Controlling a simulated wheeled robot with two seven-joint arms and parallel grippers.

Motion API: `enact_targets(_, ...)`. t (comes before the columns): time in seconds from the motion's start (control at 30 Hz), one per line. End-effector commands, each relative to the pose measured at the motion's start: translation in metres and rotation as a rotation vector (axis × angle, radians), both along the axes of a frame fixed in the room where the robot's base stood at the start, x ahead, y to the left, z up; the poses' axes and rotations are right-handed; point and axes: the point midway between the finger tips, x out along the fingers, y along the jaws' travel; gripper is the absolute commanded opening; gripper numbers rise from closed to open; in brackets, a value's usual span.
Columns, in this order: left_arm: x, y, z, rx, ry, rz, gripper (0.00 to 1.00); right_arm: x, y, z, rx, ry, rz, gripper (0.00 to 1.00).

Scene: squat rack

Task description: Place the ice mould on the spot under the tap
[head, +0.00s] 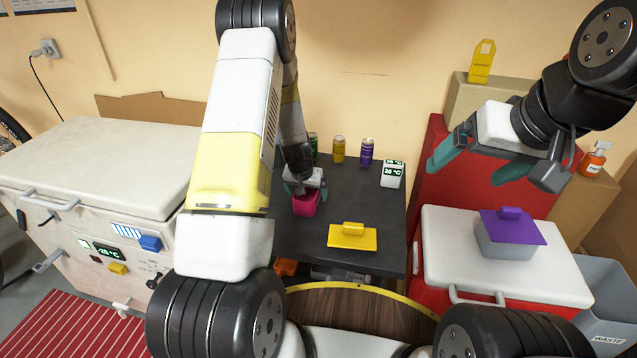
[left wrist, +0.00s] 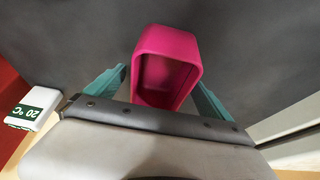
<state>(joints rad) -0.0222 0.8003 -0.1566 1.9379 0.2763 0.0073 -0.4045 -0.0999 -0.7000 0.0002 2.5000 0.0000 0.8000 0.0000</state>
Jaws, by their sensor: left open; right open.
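A pink open-topped box (head: 306,205), which looks like the ice mould, stands on the dark table (head: 375,205). My left gripper (head: 306,189) is open and reaches down at the box. In the left wrist view the pink box (left wrist: 165,70) sits between the two teal fingers, one on each side; I cannot tell whether they touch it. Its inside looks empty. My right gripper (head: 478,165) is open and empty, raised over the red cabinet at the right. A small white spout (head: 122,307), perhaps the tap, is low on the white chest freezer (head: 100,165).
A yellow lid (head: 352,236) lies on the table. Cans (head: 339,149) and a white thermometer (head: 392,175) stand at its back. A grey box with a purple lid (head: 512,228) sits on the white-topped cooler (head: 470,270). A red striped mat (head: 80,325) lies before the freezer.

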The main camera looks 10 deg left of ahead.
Motion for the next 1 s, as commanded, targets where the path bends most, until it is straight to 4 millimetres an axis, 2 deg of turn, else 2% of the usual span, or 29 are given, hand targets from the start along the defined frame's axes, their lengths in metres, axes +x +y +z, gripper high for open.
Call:
enact_targets(0.13, 0.007, -0.001, -0.015, 0.001, -0.001, -0.002, 0.94, 0.000, 0.000, 0.000, 0.000, 0.000, 0.000, 0.90)
enact_targets(0.4, 0.008, -0.001, -0.017, 0.001, -0.001, -0.002, 0.94, 0.000, 0.000, 0.000, 0.000, 0.000, 0.000, 0.90)
enact_targets(0.77, 0.008, -0.001, -0.017, 0.000, -0.001, -0.001, 0.24, 0.000, 0.000, 0.000, 0.000, 0.000, 0.000, 0.90)
enact_targets(1.0, 0.008, -0.001, -0.016, 0.000, -0.002, -0.001, 0.24, 0.000, 0.000, 0.000, 0.000, 0.000, 0.000, 0.90)
